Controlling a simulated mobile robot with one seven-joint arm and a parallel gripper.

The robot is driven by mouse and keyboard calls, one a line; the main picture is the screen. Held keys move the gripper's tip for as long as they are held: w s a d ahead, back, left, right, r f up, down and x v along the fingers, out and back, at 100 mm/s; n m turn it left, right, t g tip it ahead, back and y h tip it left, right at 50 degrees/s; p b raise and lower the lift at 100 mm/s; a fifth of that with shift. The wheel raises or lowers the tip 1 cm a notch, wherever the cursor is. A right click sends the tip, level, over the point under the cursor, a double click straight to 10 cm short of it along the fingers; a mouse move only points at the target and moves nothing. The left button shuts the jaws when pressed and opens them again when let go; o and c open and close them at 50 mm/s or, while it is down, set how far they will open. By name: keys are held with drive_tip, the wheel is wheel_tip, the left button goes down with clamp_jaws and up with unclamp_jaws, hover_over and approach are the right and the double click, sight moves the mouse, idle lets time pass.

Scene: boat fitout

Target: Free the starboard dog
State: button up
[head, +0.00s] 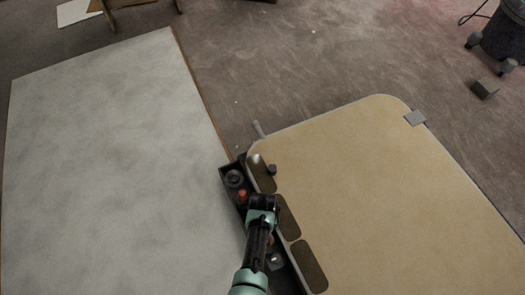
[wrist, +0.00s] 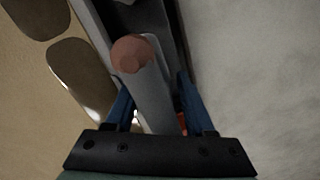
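In the wrist view, a grey bar with a reddish-brown round knob (wrist: 132,54) at its far end runs between the two blue fingers of my gripper (wrist: 155,100). It looks like a dog's handle, but I cannot tell which dog it is. The fingers stand apart, with narrow gaps showing beside the bar, so my gripper looks open around it. In the head view my gripper (head: 262,205) is over the left edge of the tan panel (head: 390,190), and its fingertips and the bar are hidden by my arm. A small grey lever (head: 258,130) sticks out at the panel's upper left corner.
A dark narrow tray (head: 228,172) with small parts, one of them red-orange (head: 242,195), lies between the tan panel and a large pale board (head: 110,160) at left. A grey clip (head: 415,118) sits on the panel's far edge. The floor beyond is mostly clear.

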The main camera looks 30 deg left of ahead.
drive_tip(key=shift+s+d+f, duration=0.1)
drive_tip(key=shift+d, duration=0.05)
drive_tip(key=shift+n, duration=0.3)
